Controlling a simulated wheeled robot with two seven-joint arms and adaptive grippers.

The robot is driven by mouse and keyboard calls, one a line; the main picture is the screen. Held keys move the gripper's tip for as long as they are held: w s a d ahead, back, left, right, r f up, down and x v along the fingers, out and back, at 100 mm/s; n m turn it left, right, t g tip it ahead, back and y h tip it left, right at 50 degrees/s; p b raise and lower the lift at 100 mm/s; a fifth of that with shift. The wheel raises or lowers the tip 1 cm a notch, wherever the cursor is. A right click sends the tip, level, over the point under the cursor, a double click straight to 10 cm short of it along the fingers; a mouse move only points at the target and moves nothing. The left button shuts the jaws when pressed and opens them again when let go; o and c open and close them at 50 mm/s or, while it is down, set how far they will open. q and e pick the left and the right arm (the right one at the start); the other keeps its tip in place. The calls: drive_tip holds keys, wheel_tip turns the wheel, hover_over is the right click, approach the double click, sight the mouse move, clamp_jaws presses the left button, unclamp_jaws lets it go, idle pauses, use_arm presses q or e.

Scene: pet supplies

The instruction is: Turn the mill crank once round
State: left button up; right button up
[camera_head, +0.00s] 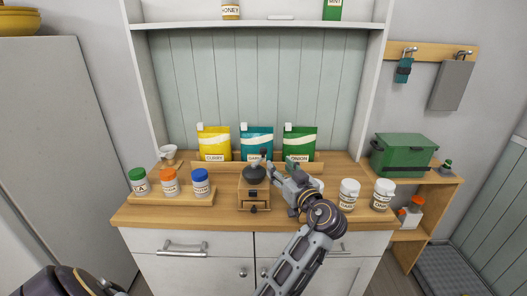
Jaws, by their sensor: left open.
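The mill (246,197) is a small wooden box with a front drawer and a dark domed top, standing in the middle of the wooden counter. A thin dark crank part (263,155) seems to rise at its top, partly hidden by my gripper and hard to make out. My left gripper (270,168) is open, with its fingers at the upper right of the mill, close to the crank. I cannot tell whether they touch it. My right gripper is not in view.
Jars with green, orange and blue lids stand on a wooden tray (172,199) at left. Yellow (213,140), teal (256,140) and green (300,141) pouches stand behind the mill. White jars (348,194) stand at right. A green box (403,155) sits on the side shelf.

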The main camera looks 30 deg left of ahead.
sight(265, 151)
use_arm(q)
drive_tip(key=p+x, duration=0.1)
drive_tip(key=x, duration=0.7)
drive_tip(key=shift+w+r, duration=0.1)
drive_tip(key=p+x, duration=0.1)
drive_tip(key=x, duration=0.4)
drive_tip(key=shift+w+a, duration=0.1)
drive_tip(key=shift+a, duration=0.1)
drive_tip(key=shift+w+a, duration=0.15)
drive_tip(key=shift+c, duration=0.4)
drive_tip(key=c, duration=0.9)
clamp_jaws()
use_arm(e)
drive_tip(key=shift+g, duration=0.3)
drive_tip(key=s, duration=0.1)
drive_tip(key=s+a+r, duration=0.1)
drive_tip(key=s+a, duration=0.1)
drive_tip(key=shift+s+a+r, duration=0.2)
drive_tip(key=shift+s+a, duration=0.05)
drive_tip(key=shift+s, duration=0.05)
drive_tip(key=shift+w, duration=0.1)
